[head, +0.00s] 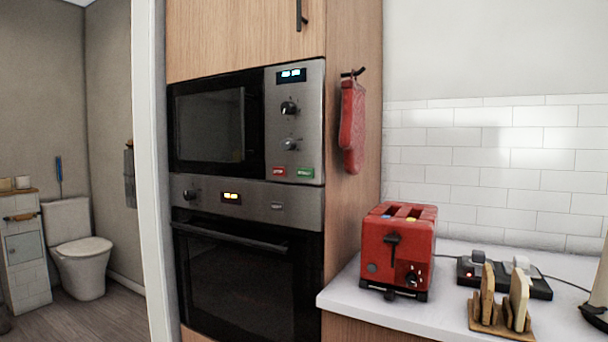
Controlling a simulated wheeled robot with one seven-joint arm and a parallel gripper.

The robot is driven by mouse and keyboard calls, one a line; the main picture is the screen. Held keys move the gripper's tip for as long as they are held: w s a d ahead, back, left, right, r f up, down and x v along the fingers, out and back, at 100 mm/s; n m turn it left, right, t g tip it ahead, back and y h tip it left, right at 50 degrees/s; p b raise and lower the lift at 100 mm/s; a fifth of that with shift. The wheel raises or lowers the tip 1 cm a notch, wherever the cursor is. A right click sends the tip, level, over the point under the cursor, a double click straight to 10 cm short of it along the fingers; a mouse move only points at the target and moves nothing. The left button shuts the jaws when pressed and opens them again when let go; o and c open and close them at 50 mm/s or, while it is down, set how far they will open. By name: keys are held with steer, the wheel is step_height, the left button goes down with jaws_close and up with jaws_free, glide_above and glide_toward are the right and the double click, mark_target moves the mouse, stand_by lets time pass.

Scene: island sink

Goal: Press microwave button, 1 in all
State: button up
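The microwave (212,125) is built into a tall wooden cabinet, above an oven. Its door is shut. Its steel control panel (308,130) is on the right side, with a lit blue display (291,75) at the top and two dark knobs below it. At the panel's bottom are a red button (279,171) on the left and a green button (305,173) on the right. The lettering on them is too small to read surely. My gripper is not in view.
The oven (250,275) below has a protruding bar handle. A red mitt (352,125) hangs on the cabinet's side. A red toaster (398,249), a toast rack (500,312) and a power strip (503,279) stand on the white counter at right. A toilet (79,255) is far left.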

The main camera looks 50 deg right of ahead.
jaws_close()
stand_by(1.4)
